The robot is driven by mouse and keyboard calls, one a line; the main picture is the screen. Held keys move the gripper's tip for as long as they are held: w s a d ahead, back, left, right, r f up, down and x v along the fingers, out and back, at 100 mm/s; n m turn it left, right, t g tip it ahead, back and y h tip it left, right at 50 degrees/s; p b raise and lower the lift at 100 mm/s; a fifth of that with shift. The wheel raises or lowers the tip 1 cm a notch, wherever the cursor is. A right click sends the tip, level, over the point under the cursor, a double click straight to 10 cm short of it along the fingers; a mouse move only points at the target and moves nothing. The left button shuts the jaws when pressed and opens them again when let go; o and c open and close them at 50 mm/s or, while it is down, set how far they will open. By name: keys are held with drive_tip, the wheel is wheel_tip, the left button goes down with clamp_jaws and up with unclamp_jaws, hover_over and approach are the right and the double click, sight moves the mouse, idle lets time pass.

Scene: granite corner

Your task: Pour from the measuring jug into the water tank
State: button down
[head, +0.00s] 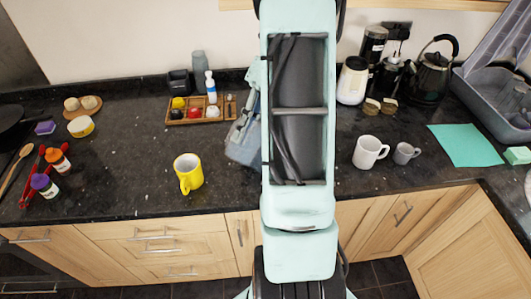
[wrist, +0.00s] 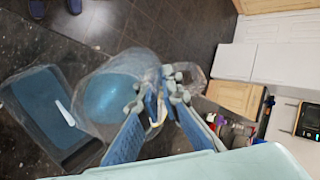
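The clear measuring jug (wrist: 108,88), with blue liquid inside, is in the middle of the wrist view. My gripper (wrist: 166,95) is at its clear handle, with the two fingers close together on either side and seemingly shut on it. The water tank (wrist: 40,104), a clear box with blue liquid and a dark end, is beside the jug on the left of the wrist view. In the head view, a translucent grey-blue container (head: 243,138), apparently the tank, shows left of my arm. My arm hides the gripper and the jug there.
A yellow mug (head: 188,174) stands left of my arm, with a condiment tray (head: 202,109) behind it. A white mug (head: 369,152) and grey cup (head: 405,153) stand to the right. A kettle (head: 430,75) is at the back right.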

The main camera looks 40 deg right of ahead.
drive_tip(key=shift+d+r+y, duration=0.2)
drive_tip(key=shift+r+y, duration=0.15)
drive_tip(key=shift+y, duration=0.05)
idle(0.7)
drive_tip(key=shift+w+d+r+y, duration=0.1)
drive_tip(key=shift+d+r+y, duration=0.05)
drive_tip(key=shift+y, duration=0.25)
drive_tip(key=shift+r, duration=0.1)
idle(0.3)
drive_tip(key=shift+d+r+y, duration=0.15)
drive_tip(key=shift+y, duration=0.25)
drive_tip(key=shift+d+g, duration=0.1)
drive_tip(key=shift+g, duration=0.3)
drive_tip(key=shift+w+d+r, duration=0.1)
drive_tip(key=shift+r, duration=0.1)
idle(0.3)
